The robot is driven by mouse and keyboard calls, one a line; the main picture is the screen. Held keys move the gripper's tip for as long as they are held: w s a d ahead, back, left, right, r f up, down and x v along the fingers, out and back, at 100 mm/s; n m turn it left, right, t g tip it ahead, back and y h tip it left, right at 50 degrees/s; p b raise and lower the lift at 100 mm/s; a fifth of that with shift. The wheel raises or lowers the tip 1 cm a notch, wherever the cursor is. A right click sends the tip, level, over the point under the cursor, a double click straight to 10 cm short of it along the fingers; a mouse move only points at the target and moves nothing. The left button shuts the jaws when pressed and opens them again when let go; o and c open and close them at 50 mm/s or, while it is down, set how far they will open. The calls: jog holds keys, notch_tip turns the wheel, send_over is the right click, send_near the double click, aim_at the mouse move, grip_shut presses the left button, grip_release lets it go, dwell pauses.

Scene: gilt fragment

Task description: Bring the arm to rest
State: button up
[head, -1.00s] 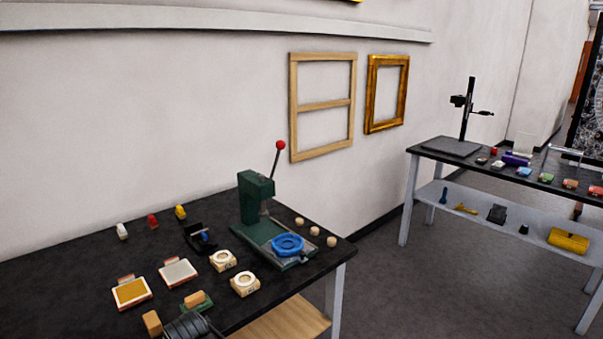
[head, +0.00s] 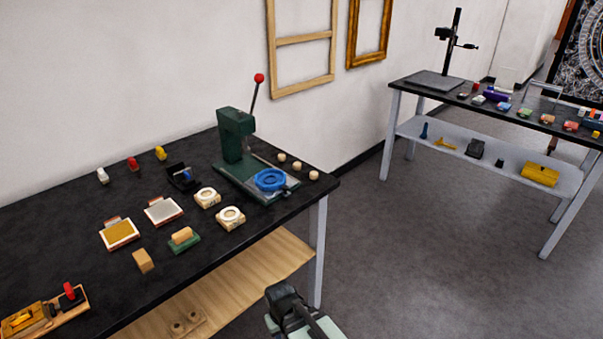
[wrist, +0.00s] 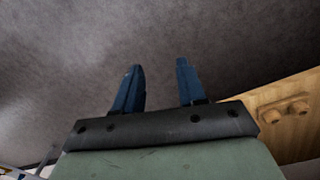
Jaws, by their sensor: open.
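My gripper shows in the wrist view (wrist: 158,88) with its two blue fingers apart and nothing between them. Beyond the fingers is bare grey floor. In the head view, part of my arm (head: 292,312) shows at the bottom centre, in front of the black workbench's front edge. The fingertips cannot be made out there.
The black workbench (head: 60,230) holds a green press (head: 237,150) with a blue ring (head: 270,180), pads, stamps and blocks. Its wooden lower shelf (head: 240,285) also shows in the wrist view (wrist: 290,125). A second table (head: 435,82) stands at right. Floor between is clear.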

jog(key=s+d+f+m+g, duration=0.5)
jog(key=s+d+f+g, duration=0.2)
jog(key=s+d+f, duration=1.2)
jog(key=s+d, duration=0.3)
jog(key=s, duration=0.1)
jog(key=shift+s+f, duration=0.3)
jog(key=shift+s, duration=0.05)
